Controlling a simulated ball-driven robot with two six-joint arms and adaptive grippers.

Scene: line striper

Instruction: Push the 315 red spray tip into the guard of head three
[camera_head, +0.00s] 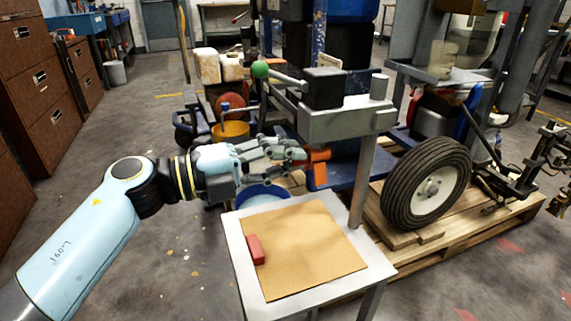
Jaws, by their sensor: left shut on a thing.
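My left gripper (300,155) reaches in from the left above the small table, its fingers closed at an orange-red piece (318,157). The fingers cover part of this piece. I cannot tell whether it is the spray tip, the guard, or both together. A small red block (255,249) lies on the tan mat (315,240) near its left edge, apart from the gripper. No 315 marking can be read, and I cannot make out which head is number three. My right gripper is not in view.
The mat lies on a white-topped table (380,271). A grey post with a bracket (345,123) and a green-knobbed lever (260,70) rises behind it. A blue bucket (262,197) is behind the table. A wheel (427,185) stands on a pallet at right. Floor at left is clear.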

